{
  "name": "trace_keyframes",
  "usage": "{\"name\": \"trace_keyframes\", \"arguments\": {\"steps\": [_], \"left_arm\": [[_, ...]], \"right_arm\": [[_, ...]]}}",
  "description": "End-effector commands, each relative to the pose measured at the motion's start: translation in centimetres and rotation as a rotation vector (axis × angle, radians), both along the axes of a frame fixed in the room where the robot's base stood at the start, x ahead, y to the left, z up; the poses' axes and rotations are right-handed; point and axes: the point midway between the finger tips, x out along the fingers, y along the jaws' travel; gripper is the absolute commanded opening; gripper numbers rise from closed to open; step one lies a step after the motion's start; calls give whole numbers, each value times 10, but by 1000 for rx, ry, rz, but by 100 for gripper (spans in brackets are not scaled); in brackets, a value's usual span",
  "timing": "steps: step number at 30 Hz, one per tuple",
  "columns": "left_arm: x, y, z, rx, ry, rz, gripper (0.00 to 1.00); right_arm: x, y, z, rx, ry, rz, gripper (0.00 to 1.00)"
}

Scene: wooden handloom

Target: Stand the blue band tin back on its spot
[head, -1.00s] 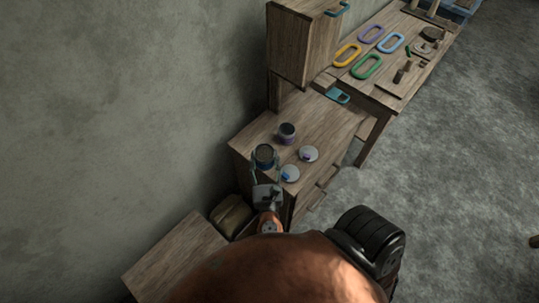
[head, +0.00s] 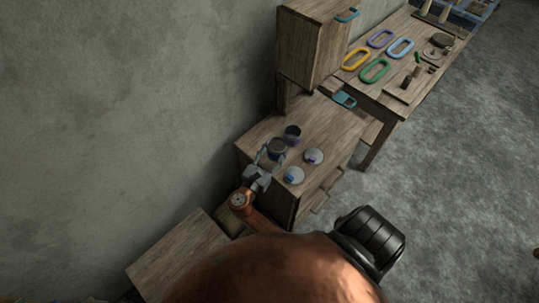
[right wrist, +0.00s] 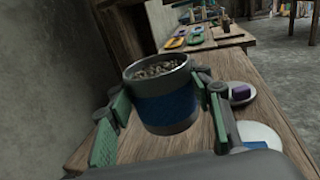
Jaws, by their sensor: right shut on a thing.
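The blue band tin (head: 277,147) is a grey, open-topped can, held near the back left of the cabinet top. In the right wrist view the tin (right wrist: 163,98) looks upright, with a wide blue band and a grainy filling. My right gripper (head: 271,156) is shut on it, with green-padded fingers on both sides. I cannot tell whether its base touches the wood. A tin with a purple band (head: 292,134) stands close behind it. A lid with a blue knob (head: 294,175) lies near the front edge. My left gripper is not in view.
A lid with a purple knob (head: 314,157) lies right of the tins. A wall cupboard (head: 311,45) overhangs the cabinet's back end. A bench (head: 398,95) with several coloured rings stands beyond. A lower wooden top (head: 178,256) is at the lower left.

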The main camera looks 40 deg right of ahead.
Motion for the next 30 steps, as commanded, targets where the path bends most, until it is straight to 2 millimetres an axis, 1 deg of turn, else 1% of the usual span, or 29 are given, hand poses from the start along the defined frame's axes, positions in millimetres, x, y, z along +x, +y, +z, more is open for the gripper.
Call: {"name": "trace_keyframes", "arguments": {"steps": [1,3,6,11,13,18,30], "left_arm": [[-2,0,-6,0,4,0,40],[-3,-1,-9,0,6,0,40],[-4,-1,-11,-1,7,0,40],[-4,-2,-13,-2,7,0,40],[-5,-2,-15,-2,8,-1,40],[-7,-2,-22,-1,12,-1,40],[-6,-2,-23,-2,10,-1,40]], "right_arm": [[8,0,-11,-2,0,1,18],[16,-1,-20,-2,0,1,18],[23,-1,-28,-3,-1,2,18],[29,-2,-34,-2,-2,1,18],[33,-2,-39,-2,-2,1,18],[31,-2,-65,-2,2,2,18],[31,-2,-70,-1,0,2,18]]}}
